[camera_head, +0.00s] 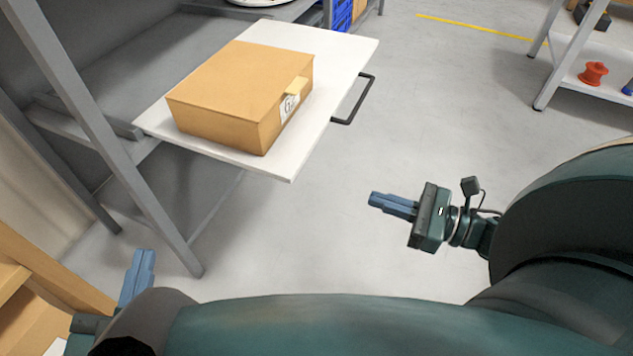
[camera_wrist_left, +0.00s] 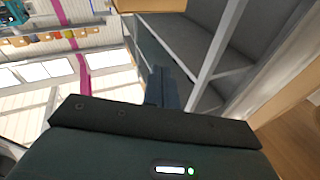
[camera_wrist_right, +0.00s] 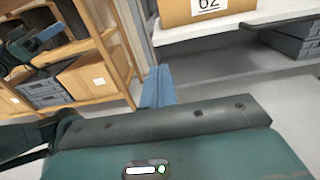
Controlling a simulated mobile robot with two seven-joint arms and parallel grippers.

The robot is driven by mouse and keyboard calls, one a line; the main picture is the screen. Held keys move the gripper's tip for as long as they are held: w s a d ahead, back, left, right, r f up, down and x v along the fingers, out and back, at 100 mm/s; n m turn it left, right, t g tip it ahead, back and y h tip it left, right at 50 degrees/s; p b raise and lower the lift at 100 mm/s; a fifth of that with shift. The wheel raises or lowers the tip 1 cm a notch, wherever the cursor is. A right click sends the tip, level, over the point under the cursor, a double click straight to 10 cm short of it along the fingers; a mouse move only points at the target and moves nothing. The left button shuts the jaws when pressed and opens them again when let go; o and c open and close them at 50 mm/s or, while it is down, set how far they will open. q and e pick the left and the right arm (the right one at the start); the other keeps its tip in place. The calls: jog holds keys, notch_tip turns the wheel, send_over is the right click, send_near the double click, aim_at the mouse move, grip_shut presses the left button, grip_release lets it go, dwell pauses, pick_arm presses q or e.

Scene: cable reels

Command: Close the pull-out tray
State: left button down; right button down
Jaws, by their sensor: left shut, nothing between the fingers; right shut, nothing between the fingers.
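The white pull-out tray (camera_head: 345,62) juts out of a grey shelving unit in the head view, with a dark bar handle (camera_head: 358,100) on its right edge. A closed cardboard box (camera_head: 235,85) with a white label sits on it. The box (camera_wrist_right: 195,10) and the tray edge (camera_wrist_right: 230,22) also show at the top of the right wrist view. My right gripper (camera_head: 374,199) is shut and empty, apart from the tray, below and right of the handle. My left gripper (camera_head: 145,258) is shut and empty at the lower left, beside the shelf leg.
The grey shelf post (camera_head: 110,130) stands between my left gripper and the tray. Wooden shelving (camera_head: 50,285) is at the lower left. A white rack (camera_head: 575,75) with a red reel (camera_head: 593,73) stands at the upper right. The floor right of the tray is clear.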

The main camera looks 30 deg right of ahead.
aim_at(296, 173)
jog(key=b+x, duration=0.4)
jog(key=x, duration=0.9)
jog(key=shift+f, duration=0.15)
jog(key=shift+w+a, duration=0.3)
pick_arm(q)
jog(key=shift+d+r+t+h, duration=0.3)
jog(key=shift+d+h, duration=0.15)
jog(key=shift+h, duration=0.35)
jog(key=shift+a+f, duration=0.1)
jog(key=shift+f, duration=0.05)
pick_arm(e)
jog(key=shift+w+a, duration=0.1)
jog(key=shift+w, duration=0.1)
